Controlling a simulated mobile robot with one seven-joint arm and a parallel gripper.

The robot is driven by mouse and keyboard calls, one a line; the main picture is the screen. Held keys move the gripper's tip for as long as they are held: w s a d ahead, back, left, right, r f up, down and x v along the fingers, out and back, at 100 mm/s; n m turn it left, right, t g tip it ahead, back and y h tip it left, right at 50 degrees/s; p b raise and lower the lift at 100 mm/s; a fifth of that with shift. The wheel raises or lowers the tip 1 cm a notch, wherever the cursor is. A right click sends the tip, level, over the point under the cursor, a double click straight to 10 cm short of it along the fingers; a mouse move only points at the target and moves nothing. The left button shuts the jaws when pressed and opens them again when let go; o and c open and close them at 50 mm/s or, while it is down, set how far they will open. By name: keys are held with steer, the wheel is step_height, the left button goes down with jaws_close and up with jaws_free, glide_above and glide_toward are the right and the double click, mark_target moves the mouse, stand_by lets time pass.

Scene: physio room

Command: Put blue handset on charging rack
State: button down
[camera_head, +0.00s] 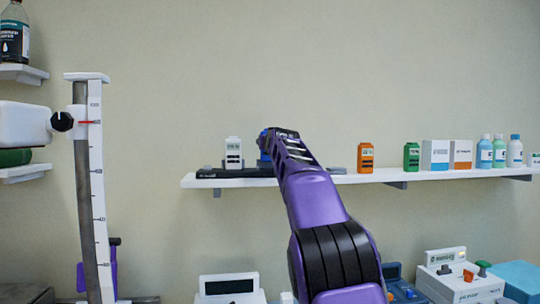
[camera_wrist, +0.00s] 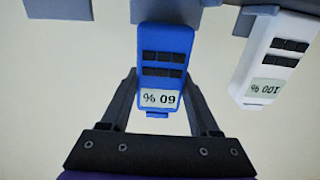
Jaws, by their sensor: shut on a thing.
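The blue handset (camera_wrist: 164,75) shows large in the wrist view, its label reading 60 %. My gripper (camera_wrist: 162,88) is shut on it, with a finger on each side. In the head view the blue handset (camera_head: 263,143) is mostly hidden behind my arm, at the black charging rack (camera_head: 218,174) on the wall shelf. I cannot tell whether it touches the rack. A white handset (camera_head: 233,153) stands on the rack to its left; it also shows at the right of the wrist view (camera_wrist: 272,58), reading 100 %.
A height scale (camera_head: 97,180) stands at the left. Devices (camera_head: 462,285) stand below the shelf.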

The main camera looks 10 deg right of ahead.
step_height(320, 180, down, 2)
steer(key=shift+s+f+b, duration=0.1)
steer(key=shift+f+b, duration=0.05)
steer(key=shift+b, duration=0.15)
steer(key=shift+c, duration=0.6)
jaws_free()
steer(key=shift+f, duration=0.1)
